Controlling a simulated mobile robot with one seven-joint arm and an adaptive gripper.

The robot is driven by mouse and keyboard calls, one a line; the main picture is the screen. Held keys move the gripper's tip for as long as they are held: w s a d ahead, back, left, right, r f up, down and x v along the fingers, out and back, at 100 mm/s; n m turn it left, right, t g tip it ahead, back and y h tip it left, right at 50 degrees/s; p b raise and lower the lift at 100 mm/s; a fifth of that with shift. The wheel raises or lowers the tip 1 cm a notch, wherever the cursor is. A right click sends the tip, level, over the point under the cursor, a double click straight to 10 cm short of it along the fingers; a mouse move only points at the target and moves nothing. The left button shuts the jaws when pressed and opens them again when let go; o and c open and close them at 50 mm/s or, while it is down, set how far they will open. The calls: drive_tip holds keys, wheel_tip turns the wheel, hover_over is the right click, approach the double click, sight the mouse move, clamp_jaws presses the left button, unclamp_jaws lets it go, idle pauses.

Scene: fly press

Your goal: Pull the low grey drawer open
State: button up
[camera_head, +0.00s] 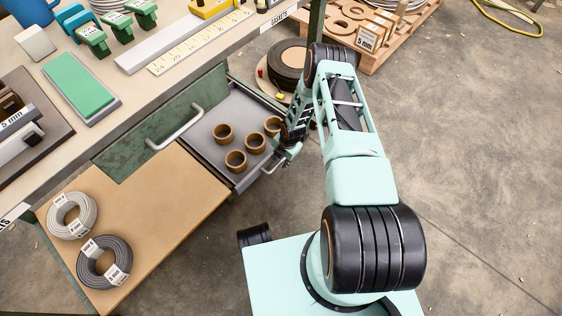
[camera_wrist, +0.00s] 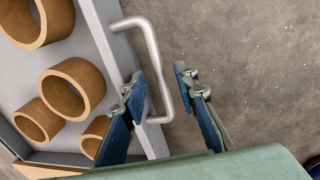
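The low grey drawer (camera_head: 250,176) stands open below the bench, its inside showing in the head view. Several brown rings (camera_head: 236,160) stand in it. Its grey bar handle (camera_wrist: 150,50) sticks out from the drawer front in the wrist view. My gripper (camera_wrist: 160,80) is at this handle with its fingers apart. The left finger is on the drawer side of the bar, within the handle's loop, and the right finger is outside it. A gap shows between the right finger and the bar. In the head view my arm partly hides the gripper and handle.
A green front with another bar handle (camera_head: 176,130) is left of the drawer. A brown board (camera_head: 150,225) with two coils lies nearer. A black coil (camera_head: 287,62) and a pallet (camera_head: 375,55) are beyond my arm.

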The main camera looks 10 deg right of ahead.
drive_tip(key=shift+f, duration=0.1)
drive_tip(key=shift+c, duration=0.5)
clamp_jaws()
drive_tip(key=shift+s, duration=0.1)
